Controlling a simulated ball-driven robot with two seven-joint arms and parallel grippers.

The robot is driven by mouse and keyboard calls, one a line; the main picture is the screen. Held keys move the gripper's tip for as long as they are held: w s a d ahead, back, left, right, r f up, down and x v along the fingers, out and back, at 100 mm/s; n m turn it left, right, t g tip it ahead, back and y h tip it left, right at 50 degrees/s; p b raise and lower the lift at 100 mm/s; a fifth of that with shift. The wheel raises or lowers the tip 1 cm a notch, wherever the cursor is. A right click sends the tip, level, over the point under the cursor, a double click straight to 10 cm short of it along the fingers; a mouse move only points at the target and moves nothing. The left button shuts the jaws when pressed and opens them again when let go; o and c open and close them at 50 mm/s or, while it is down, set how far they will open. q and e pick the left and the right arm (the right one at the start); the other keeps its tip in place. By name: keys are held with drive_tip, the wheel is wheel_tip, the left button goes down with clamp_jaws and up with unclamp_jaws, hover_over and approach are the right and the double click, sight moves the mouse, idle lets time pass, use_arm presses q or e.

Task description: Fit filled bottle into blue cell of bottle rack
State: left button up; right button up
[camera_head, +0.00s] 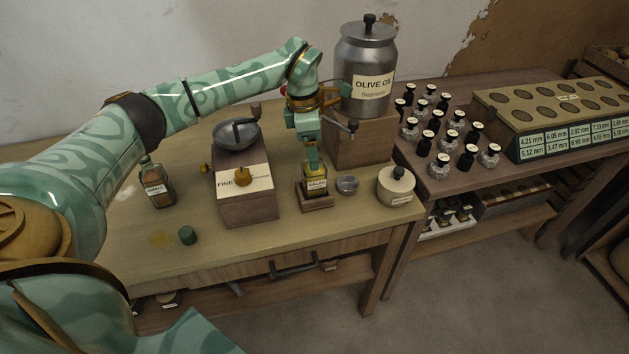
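A small square glass bottle (316,185) with yellow-green liquid and a label stands upright on a wooden stand (317,202) on the table. My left gripper (313,163) points down right over it and hides its neck. I cannot tell whether the fingers are closed on the neck. My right gripper is not in view. A white-framed rack (432,229) with dark-topped bottles sits on the lower shelf at the right. I cannot make out a blue cell. A second labelled bottle (157,187) with brown contents stands at the table's left.
A grinder (247,203) stands left of the stand; a metal olive oil can (367,75) stands behind on a wooden block. Several black-topped bottles (440,165) and a holed, labelled box (558,136) fill the right table.

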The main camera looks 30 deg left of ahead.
sight(314, 174)
use_arm(q)
drive_tip(key=f, duration=0.3)
drive_tip(key=f+b, duration=0.1)
drive_tip(key=shift+w+d+f, duration=0.15)
drive_tip(key=shift+w+d, duration=0.05)
drive_tip(key=shift+d, duration=0.1)
drive_tip(key=shift+c, duration=0.3)
drive_tip(key=c, duration=1.5)
clamp_jaws()
drive_tip(key=shift+r, duration=0.25)
